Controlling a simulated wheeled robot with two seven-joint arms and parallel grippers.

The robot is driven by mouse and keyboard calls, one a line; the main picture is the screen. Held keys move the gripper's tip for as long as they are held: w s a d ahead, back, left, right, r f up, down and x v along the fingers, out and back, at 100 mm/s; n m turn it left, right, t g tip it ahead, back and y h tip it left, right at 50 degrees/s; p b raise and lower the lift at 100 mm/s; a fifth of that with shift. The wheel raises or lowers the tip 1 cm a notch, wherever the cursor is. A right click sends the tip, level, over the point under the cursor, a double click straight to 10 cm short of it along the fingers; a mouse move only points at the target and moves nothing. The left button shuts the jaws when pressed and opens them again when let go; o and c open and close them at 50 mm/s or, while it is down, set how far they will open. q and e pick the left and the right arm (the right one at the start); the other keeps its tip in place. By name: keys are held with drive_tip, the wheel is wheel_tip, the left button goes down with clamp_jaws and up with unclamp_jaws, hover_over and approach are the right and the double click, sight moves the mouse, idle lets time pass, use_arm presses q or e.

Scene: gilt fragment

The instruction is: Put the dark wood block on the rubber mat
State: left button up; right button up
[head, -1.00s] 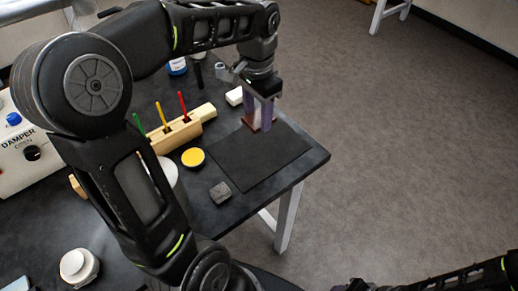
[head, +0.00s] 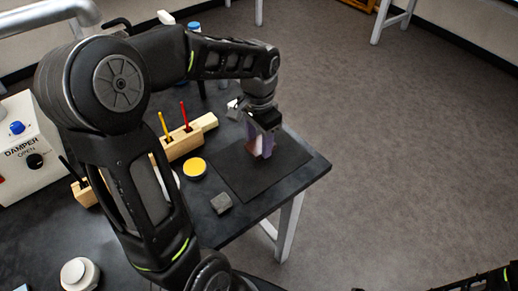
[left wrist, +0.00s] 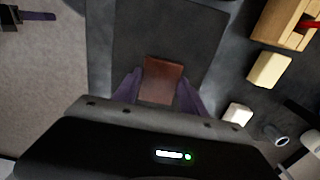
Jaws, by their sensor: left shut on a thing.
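The dark wood block (left wrist: 162,80) is reddish brown and sits between the purple fingers of my left gripper (left wrist: 160,95) in the left wrist view. In the head view my left gripper (head: 260,151) points down over the far part of the black rubber mat (head: 262,178), shut on the block, which its fingers partly hide. The mat also shows beneath the block in the left wrist view (left wrist: 175,28). I cannot tell whether the block touches the mat. A dark part with a purple strip, seemingly my right gripper (left wrist: 38,16), shows at the left wrist view's top left corner.
A grey block (head: 221,203) and a yellow-topped round container (head: 195,168) stand left of the mat. A wooden pen holder (head: 185,142) is behind them. The damper box (head: 30,150) is at the left. The table's right edge lies just past the mat.

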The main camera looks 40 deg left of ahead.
sight(259, 146)
use_arm(q)
drive_tip(key=shift+f, duration=1.85)
drive_tip(key=shift+f, duration=0.25)
drive_tip(key=o, duration=1.3)
drive_tip(key=shift+r, duration=0.1)
drive_tip(key=shift+o, duration=0.2)
drive_tip(key=shift+r, duration=0.1)
wheel_tip(259, 146, up, 12)
drive_tip(key=shift+r, duration=0.1)
